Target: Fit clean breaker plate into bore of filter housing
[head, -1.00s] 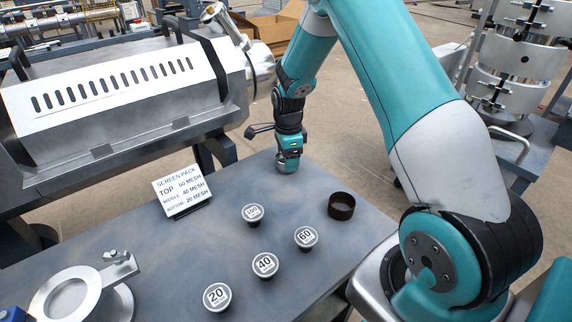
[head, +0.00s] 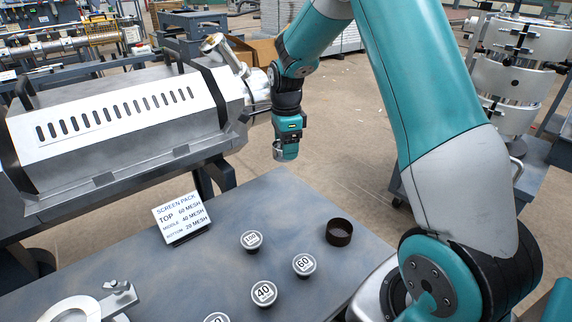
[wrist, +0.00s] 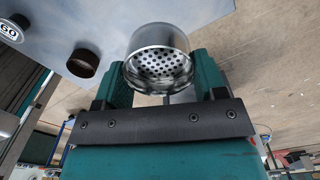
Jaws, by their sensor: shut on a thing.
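The clean breaker plate (wrist: 160,62) is a shiny, short metal cylinder with a perforated face in the wrist view. My gripper (wrist: 160,80) is shut on it, one teal finger on each side. In the head view my gripper (head: 285,153) hangs above the floor beyond the table's far edge, and the plate is barely distinguishable there. A silver ring-shaped part with a clamp (head: 92,308) at the lower left looks like the filter housing. It is cut off by the frame, so its bore shows only partly. My gripper is far from it.
A grey table (head: 180,275) holds several numbered, silver-topped pots, including the 40 pot (head: 263,293), and a dark round cup (head: 339,232). The extruder barrel (head: 120,125) lies behind. The table's middle is clear.

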